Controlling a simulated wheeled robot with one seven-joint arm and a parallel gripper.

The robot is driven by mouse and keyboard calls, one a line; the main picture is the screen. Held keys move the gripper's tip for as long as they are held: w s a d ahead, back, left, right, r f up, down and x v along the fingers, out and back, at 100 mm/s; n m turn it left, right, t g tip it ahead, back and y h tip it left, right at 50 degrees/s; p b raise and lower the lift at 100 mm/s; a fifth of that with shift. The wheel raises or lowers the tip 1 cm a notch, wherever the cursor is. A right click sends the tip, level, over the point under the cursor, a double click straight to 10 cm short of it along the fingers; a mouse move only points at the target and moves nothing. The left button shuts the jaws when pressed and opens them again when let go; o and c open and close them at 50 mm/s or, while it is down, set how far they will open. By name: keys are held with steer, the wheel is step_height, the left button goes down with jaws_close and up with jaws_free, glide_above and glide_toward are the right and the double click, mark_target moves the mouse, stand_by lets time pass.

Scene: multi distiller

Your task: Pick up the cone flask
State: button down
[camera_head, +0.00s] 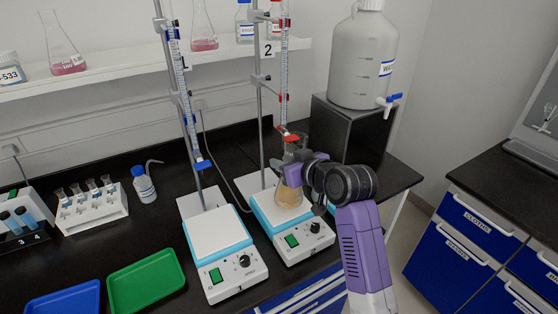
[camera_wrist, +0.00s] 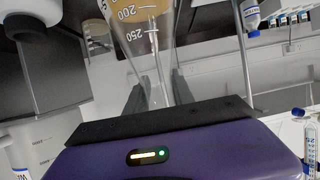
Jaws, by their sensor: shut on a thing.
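The cone flask (camera_head: 288,194), clear glass with tan liquid inside, is at the right-hand stirrer plate (camera_head: 263,206), upright below the red-tapped burette. Whether its base touches the plate is hard to tell. My gripper (camera_head: 294,167) comes from the right and is shut on the flask's neck. In the wrist view the flask (camera_wrist: 140,32) appears upside down, its graduations showing, with its neck between my dark fingers (camera_wrist: 157,95). In the head view my gripper and arm hide part of the flask and plate.
Burette 2 with its red tap (camera_head: 287,134) hangs just above the flask, and its stand rod (camera_head: 260,95) is close behind. A second stirrer plate (camera_head: 215,235) stands to the left. A large water container (camera_head: 362,62) sits on a black box (camera_head: 345,130) behind right.

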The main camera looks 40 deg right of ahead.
steer(key=s+a+b, duration=0.2)
steer(key=s+a, duration=0.1)
steer(key=s, duration=1.1)
steer(key=shift+s+a, duration=0.15)
steer(key=shift+a, duration=0.05)
steer(key=shift+a+r, duration=0.1)
